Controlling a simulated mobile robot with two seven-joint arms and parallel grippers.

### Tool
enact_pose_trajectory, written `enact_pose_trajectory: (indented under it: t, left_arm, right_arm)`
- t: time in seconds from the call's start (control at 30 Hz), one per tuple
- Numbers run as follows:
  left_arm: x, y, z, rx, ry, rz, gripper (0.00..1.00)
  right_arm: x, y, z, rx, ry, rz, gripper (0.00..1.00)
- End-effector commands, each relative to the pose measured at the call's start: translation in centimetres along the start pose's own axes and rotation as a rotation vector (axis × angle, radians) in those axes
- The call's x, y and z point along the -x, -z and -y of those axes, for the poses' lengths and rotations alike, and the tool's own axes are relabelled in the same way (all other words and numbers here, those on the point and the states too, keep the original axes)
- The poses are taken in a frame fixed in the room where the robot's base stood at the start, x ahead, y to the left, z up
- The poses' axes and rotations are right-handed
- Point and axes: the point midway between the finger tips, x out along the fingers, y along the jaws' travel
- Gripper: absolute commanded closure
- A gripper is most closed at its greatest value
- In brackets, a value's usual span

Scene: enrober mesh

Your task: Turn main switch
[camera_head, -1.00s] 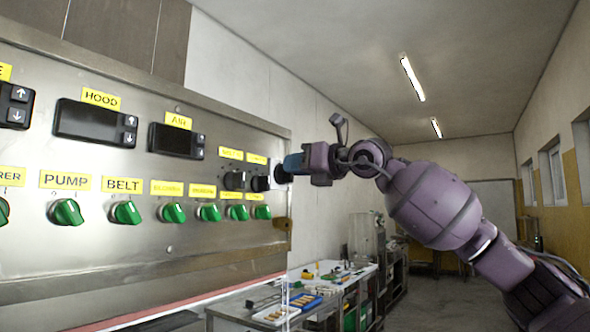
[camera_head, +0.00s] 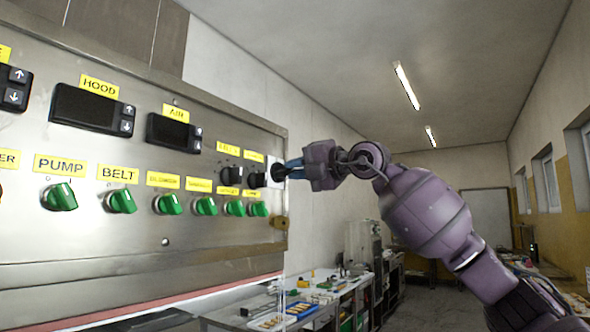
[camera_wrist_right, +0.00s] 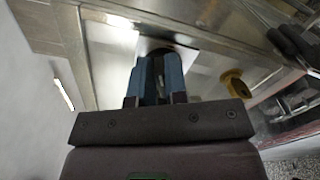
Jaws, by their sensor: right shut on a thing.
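The main switch (camera_head: 277,172) is a dark knob on a pale plate at the right end of the steel control panel (camera_head: 230,262). My right gripper (camera_head: 284,171) reaches it from the right and is shut on it. In the right wrist view, the two blue fingers of my right gripper (camera_wrist_right: 158,75) close on the dark knob in front of the bright plate (camera_wrist_right: 146,47). The fingers hide most of the knob, so its pointing direction cannot be told. My left gripper is not in view.
Black knobs (camera_head: 256,180) sit just left of the switch, above a row of green knobs (camera_head: 166,204). A brass-coloured part (camera_wrist_right: 232,84) sticks out near the panel's edge. A table with trays (camera_head: 300,309) stands below; the aisle to the right is open.

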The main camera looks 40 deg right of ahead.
Motion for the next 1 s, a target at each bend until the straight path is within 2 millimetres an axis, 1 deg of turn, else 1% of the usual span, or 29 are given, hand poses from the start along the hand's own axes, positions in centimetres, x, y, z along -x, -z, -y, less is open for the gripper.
enact_pose_trajectory:
  t: [0.2,0.5,0.73,1.0]
  left_arm:
    - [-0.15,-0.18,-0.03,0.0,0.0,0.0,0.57]
    - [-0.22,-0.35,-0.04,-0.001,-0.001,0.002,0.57]
    - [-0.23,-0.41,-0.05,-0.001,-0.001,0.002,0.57]
    - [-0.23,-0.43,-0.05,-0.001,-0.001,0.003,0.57]
  right_arm:
    - [0.01,-0.01,0.37,-0.193,-0.001,0.001,1.0]
    - [0.04,0.05,0.69,-0.387,-0.002,0.002,1.0]
    - [0.04,0.11,0.81,-0.464,-0.001,0.002,1.0]
    - [0.04,0.13,0.84,-0.489,-0.001,0.002,1.0]
